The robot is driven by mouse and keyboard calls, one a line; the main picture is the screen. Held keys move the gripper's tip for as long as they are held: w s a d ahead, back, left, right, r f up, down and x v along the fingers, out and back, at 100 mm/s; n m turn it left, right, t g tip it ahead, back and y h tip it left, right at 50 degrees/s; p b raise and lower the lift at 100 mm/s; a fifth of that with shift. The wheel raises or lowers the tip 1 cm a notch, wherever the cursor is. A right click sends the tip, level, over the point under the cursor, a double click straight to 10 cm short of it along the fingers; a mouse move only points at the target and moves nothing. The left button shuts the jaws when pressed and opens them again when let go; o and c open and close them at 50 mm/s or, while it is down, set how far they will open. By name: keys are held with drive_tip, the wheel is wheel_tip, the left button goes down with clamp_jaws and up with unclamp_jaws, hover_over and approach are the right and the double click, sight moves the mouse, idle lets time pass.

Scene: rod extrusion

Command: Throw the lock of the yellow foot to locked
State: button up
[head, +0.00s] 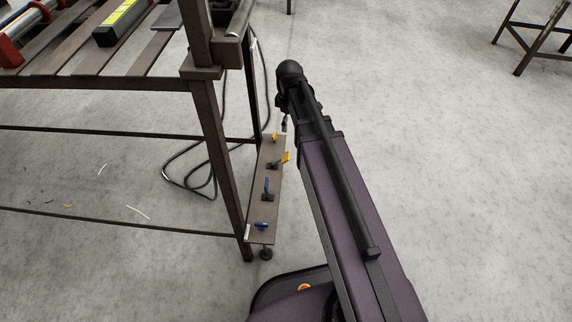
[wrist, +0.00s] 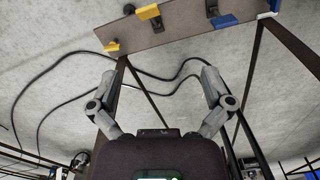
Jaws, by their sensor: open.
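A narrow brown plate (head: 262,210) low on the bench's side carries yellow and blue parts. A yellow lever (head: 285,157) sticks up at a tilt from a dark mount; it also shows in the wrist view (wrist: 148,12), at the top. A smaller yellow piece (head: 275,135) is at the plate's far end and shows in the wrist view (wrist: 112,46). Which yellow part is the foot's lock, and its state, I cannot tell. My gripper (wrist: 158,76) is open and empty, fingers spread wide, apart from the plate. The head view mostly hides it behind my arm.
A blue lever (head: 267,187) and another blue piece (head: 262,226) sit on the plate's near half. The bench leg (head: 220,150) stands beside it. A black cable (head: 190,185) loops on the floor.

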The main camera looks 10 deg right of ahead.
sight(286, 156)
drive_tip(key=w+f+n+b, duration=0.3)
drive_tip(key=f+b, duration=0.4)
drive_tip(key=f, duration=0.1)
drive_tip(key=shift+w+f, duration=0.15)
drive_tip(key=shift+f, duration=0.25)
drive_tip(key=shift+f, duration=0.1)
wheel_tip(286, 156, down, 14)
drive_tip(key=b, duration=1.4)
drive_tip(key=shift+r, duration=0.2)
drive_tip(key=c, duration=1.3)
